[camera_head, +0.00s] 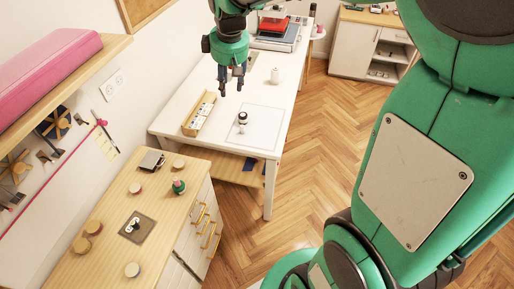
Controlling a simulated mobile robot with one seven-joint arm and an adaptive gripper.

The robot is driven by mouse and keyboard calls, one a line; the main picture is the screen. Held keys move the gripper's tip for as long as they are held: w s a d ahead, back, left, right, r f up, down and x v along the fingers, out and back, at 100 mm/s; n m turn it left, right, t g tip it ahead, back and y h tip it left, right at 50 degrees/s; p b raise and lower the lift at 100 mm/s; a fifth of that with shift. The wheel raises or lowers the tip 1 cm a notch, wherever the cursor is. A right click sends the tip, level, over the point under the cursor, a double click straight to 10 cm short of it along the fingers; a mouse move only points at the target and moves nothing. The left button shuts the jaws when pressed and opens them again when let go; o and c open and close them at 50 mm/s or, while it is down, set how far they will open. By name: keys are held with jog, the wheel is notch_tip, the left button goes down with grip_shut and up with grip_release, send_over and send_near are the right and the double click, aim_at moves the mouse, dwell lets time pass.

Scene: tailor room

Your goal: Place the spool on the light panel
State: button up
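The light panel (265,133) appears to be the thin, pale square with a grey outline lying on the white table. A small dark-and-white upright object (242,119) stands at its left part; I cannot tell if this is a spool. A white cylinder (275,76), which looks like a spool, stands upright farther back on the table, apart from the panel. My gripper (231,91) hangs above the table, left of the white cylinder, fingers pointing down and apart. Nothing shows between them.
A wooden box with small items (198,113) lies at the table's left edge. A red-and-grey device (275,30) stands at the far end. The front-left wooden cabinet (110,215) bears round wooden pieces and a green item (179,187). Floor right of the table is clear.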

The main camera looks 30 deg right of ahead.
jog(key=s+a+r+m+t, duration=0.1)
jog(key=s+a+m, duration=0.1)
jog(key=s, duration=1.2)
jog(key=s+a+r+m+t, duration=0.1)
jog(key=s+a, duration=0.4)
jog(key=s, duration=1)
jog(key=r+m, duration=0.1)
jog(key=m, duration=0.1)
jog(key=shift+s+a+m+t, duration=0.15)
jog(key=shift+s+m+t, duration=0.05)
jog(key=shift+m+t, duration=0.1)
notch_tip(320, 180, down, 12)
jog(key=b, duration=1.2)
